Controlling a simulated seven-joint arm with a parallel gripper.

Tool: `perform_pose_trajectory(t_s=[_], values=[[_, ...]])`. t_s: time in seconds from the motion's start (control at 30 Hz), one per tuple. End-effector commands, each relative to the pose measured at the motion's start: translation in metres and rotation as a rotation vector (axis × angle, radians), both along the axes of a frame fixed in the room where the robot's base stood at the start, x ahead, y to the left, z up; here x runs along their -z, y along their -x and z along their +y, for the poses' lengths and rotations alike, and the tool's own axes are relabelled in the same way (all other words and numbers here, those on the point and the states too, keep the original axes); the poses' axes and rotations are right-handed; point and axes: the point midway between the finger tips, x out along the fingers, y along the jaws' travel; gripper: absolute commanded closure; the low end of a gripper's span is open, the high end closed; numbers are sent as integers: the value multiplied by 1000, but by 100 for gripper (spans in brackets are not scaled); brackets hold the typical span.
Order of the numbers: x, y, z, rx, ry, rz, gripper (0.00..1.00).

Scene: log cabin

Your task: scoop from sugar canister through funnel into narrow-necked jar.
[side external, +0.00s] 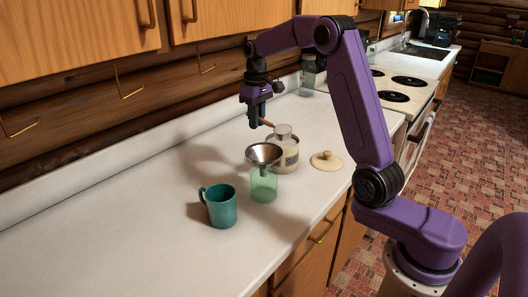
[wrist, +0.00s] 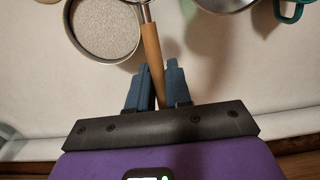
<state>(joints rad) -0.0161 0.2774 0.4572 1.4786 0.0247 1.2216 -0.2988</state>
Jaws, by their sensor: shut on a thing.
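My gripper (side external: 256,123) is shut on the wooden handle of a metal scoop (side external: 283,130). In the wrist view, the handle (wrist: 152,52) runs up from between the blue fingers (wrist: 157,72). The scoop head is at the canister's mouth; its bowl is mostly cut off in the wrist view, so its contents cannot be seen. The cream sugar canister (side external: 291,163) is open, with pale sugar (wrist: 103,28) inside. A metal funnel (side external: 264,153) sits in the neck of the green glass jar (side external: 263,187), just in front of the canister. The funnel's rim also shows in the wrist view (wrist: 225,4).
A teal mug (side external: 222,208) stands left of the jar. The canister's lid (side external: 326,160) with its wooden knob lies right of the canister. A glass container (side external: 307,80) stands farther back near the stove. The counter on the left is clear.

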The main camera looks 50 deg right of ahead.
Motion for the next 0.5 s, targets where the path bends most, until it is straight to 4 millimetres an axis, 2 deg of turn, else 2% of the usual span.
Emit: perform_pose_trajectory(t_s=[0.5], values=[[-16,0,22,-3,186,-1,100]])
